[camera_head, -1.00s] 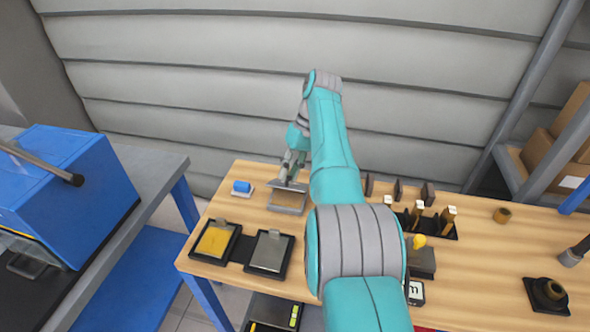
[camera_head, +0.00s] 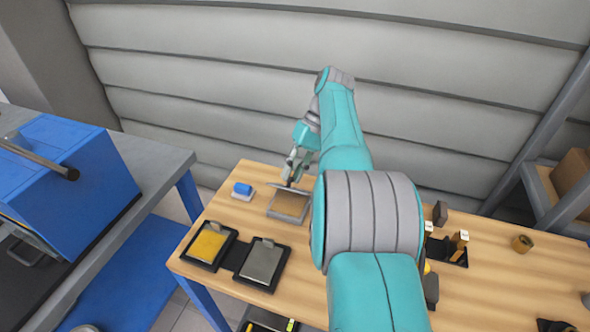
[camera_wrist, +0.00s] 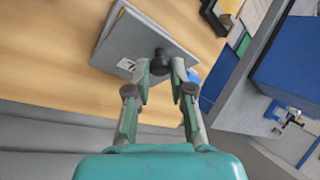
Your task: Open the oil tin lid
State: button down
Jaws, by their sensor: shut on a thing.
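The oil tin (camera_head: 287,217) is a low grey square box on the wooden bench in the head view. Its grey lid (camera_head: 283,186) stands raised at the far side, nearly edge-on, and the brown inside shows. In the wrist view the lid (camera_wrist: 175,42) is a grey plate with a small white label and a dark knob (camera_wrist: 160,57). My gripper (camera_wrist: 161,66) is shut on the knob, one finger on each side. In the head view my gripper (camera_head: 289,180) is at the lid's far side, with its tips partly hidden.
A blue roller (camera_head: 242,188) lies left of the tin. A yellow pad tray (camera_head: 209,245) and a grey pad tray (camera_head: 263,263) are in front. A grey bench with a blue machine (camera_head: 60,170) stands at the left. A ribbed wall is close behind.

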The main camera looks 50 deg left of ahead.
jog(key=shift+d+f, duration=0.1)
jog(key=shift+f, duration=0.05)
jog(key=c, duration=1)
grip_release()
jog(key=shift+c, duration=0.2)
jog(key=shift+r, duration=0.2)
notch_tip(320, 180, up, 10)
jog(key=shift+f, duration=0.1)
jog(key=shift+c, duration=0.2)
